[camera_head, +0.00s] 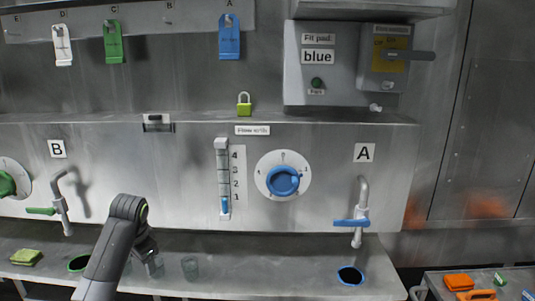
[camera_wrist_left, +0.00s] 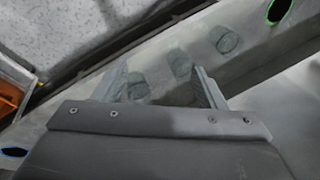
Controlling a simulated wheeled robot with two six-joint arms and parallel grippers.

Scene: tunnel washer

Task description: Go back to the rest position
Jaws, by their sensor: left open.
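My left arm (camera_head: 112,245) rises from the bottom left in the head view and bends over at its elbow, in front of the bench. My right arm and right gripper are in neither view.
A clear glass (camera_head: 190,268) stands on the bench (camera_head: 240,275) close to my left arm. Taps B (camera_head: 66,205) and A (camera_head: 359,212) stick out from the steel wall. A green-yellow sponge (camera_head: 26,257) lies at left. An orange-item tray stands at lower right.

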